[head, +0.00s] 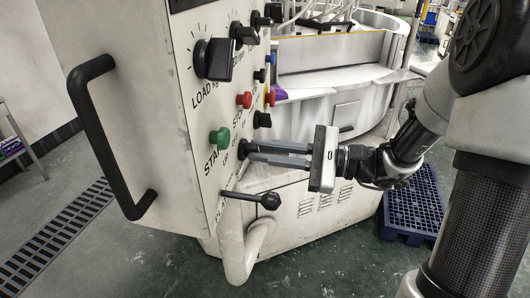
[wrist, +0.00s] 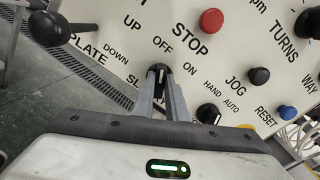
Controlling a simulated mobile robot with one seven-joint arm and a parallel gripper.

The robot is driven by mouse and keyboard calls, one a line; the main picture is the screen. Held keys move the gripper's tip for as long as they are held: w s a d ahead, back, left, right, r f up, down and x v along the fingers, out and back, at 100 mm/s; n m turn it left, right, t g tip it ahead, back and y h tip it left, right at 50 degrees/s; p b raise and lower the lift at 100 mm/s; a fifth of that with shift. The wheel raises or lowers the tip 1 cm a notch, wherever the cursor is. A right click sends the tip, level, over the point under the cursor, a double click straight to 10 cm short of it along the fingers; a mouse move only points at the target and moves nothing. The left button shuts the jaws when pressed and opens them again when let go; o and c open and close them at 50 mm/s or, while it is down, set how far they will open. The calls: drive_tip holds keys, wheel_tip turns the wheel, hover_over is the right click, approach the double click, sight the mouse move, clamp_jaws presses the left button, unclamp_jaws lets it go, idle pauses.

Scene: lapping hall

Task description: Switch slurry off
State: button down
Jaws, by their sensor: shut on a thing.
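The slurry switch (wrist: 157,69) is a small black knob on the white control panel, with OFF above it and ON to its right in the wrist view. A pale line on the knob runs roughly upright, towards the OFF label. The slurry label is partly hidden by my gripper. My gripper (wrist: 161,84) has its two grey fingers shut on the knob, one on each side. In the head view my gripper (head: 246,152) reaches the panel from the right, below the green START button (head: 219,137), and its fingertips mostly hide the knob.
A red STOP button (wrist: 211,20), a black JOG button (wrist: 258,76) and a hand/auto knob (wrist: 208,113) sit close by. A ball-ended lever (head: 269,200) sticks out below my gripper. A black handle (head: 89,125) is on the cabinet's left. A blue pallet (head: 412,207) lies on the floor.

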drive_tip(key=c, duration=1.8)
unclamp_jaws()
drive_tip(key=shift+o, duration=0.2)
drive_tip(key=v, duration=1.7)
drive_tip(key=shift+d, duration=0.2)
